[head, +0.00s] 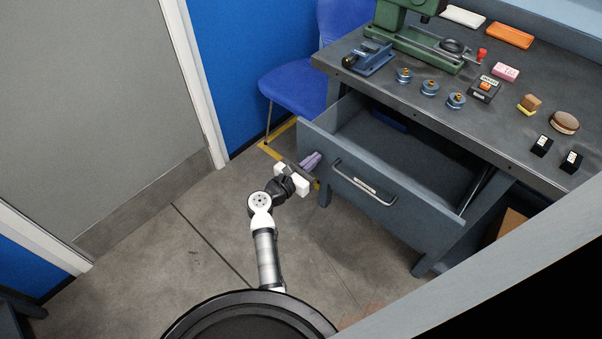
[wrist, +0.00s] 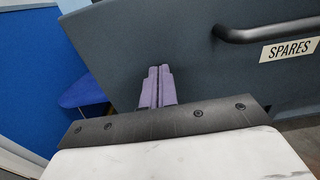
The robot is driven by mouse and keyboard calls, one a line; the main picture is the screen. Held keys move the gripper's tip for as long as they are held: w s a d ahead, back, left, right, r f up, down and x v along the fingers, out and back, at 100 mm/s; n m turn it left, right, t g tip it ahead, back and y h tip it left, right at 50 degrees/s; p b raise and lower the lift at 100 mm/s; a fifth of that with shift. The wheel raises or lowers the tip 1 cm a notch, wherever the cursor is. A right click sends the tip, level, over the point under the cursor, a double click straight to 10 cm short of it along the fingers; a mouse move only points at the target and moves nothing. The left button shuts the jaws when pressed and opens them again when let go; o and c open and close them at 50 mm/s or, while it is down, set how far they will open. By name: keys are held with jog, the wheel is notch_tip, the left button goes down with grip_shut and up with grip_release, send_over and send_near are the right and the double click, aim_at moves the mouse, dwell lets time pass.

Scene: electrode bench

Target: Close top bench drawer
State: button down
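The top bench drawer (head: 335,150) is pulled well out from under the bench (head: 430,105), and its inside shows. Its grey front carries a bar handle (head: 365,182) with a label. In the wrist view the drawer front (wrist: 190,60) fills much of the picture, with the handle (wrist: 270,30) and a SPARES label at upper right. My gripper (head: 312,160) is at the left part of the drawer front, left of the handle. In the wrist view its purple fingers (wrist: 158,87) lie together with nothing between them. I cannot tell whether the tips touch the front.
Several small items, including blue discs (head: 430,88) and a green machine (head: 425,45), stand on the bench top. A blue chair (head: 297,85) is behind and left of the drawer. A cardboard box (head: 510,222) is under the bench at right. Floor in front is clear.

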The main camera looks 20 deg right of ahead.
jog(key=b+x, duration=0.8)
jog(key=x, duration=1.3)
jog(key=shift+d+f, duration=0.15)
jog(key=shift+d, duration=0.2)
jog(key=shift+w+d, duration=0.2)
jog(key=shift+d, duration=0.2)
jog(key=shift+w+r, duration=0.1)
jog(key=shift+r, duration=0.35)
